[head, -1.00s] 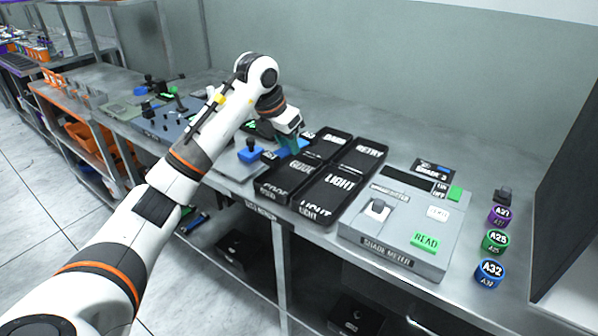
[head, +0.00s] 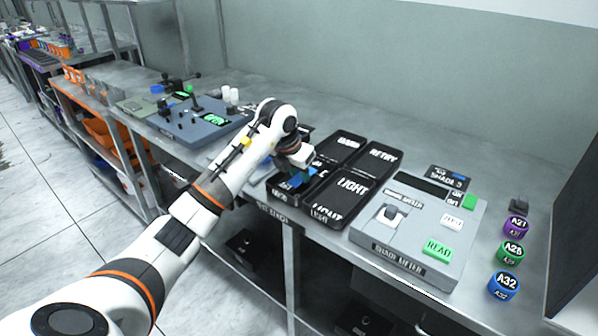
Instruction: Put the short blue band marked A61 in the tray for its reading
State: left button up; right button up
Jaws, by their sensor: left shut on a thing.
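My left gripper (head: 302,172) points down over the front-left tray (head: 277,192). It is shut on a blue band (head: 291,184), which is at or just above that tray. I cannot tell whether the band touches the tray floor, and no A61 mark is readable. The arm and gripper hide much of this tray and its label. Beside it are black trays labelled LIGHT (head: 331,211), DARK (head: 334,152) and RETRY (head: 392,163). My right gripper is not in view.
The grey shade meter (head: 378,251) with a green READ button stands right of the trays. Purple A21 (head: 516,226), green A25 (head: 510,252) and blue A32 (head: 503,286) bands stand at the far right. A grey control panel (head: 192,125) lies to the left.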

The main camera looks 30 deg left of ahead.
pick_arm(q)
jog(key=o, duration=1.1)
jog(key=shift+r, duration=0.15)
jog(key=v, duration=1.2)
